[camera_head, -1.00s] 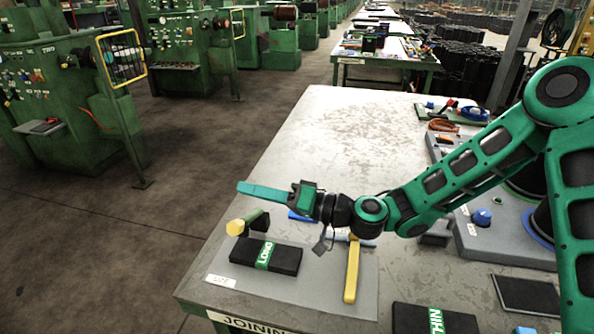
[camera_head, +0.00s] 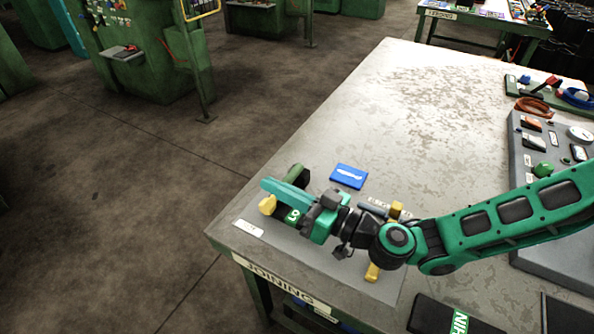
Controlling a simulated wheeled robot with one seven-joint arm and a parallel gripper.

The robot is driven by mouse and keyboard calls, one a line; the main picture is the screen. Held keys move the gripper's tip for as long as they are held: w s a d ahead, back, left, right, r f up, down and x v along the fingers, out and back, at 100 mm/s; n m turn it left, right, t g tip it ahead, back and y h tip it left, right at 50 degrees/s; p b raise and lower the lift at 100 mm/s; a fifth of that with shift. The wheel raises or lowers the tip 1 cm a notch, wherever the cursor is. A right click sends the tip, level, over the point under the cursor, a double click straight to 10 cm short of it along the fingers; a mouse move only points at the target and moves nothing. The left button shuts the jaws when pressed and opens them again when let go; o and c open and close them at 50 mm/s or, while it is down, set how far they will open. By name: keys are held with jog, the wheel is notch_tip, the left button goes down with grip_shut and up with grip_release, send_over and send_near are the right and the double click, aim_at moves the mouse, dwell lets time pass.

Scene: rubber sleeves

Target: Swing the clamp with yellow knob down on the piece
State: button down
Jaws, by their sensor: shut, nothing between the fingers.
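The yellow knob (camera_head: 267,205) sits at the left end of the grey joining plate, just below my fingertips in the picture. A dark green part (camera_head: 297,174), seemingly of the same clamp, shows behind the fingers. The black piece with a green label (camera_head: 292,215) lies on the plate, mostly hidden by my gripper and wrist. My gripper (camera_head: 268,186) is shut and empty, its teal fingers pointing left over the clamp. I cannot tell whether they touch the clamp.
A yellow bar (camera_head: 372,272) passes under my wrist. A blue card (camera_head: 348,176) lies behind the plate. Another black piece with a green label (camera_head: 458,322) is at the front right. A grey panel (camera_head: 530,225) stands at right. The table's middle (camera_head: 420,120) is bare; its left edge is close.

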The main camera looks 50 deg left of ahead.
jog(key=shift+s+f, duration=0.15)
jog(key=shift+f, duration=0.2)
dwell(0.4)
jog(key=r, duration=0.3)
jog(key=shift+s+a+r, duration=0.15)
jog(key=shift+a+r, duration=0.2)
jog(key=v, duration=1)
jog(key=shift+a, duration=0.1)
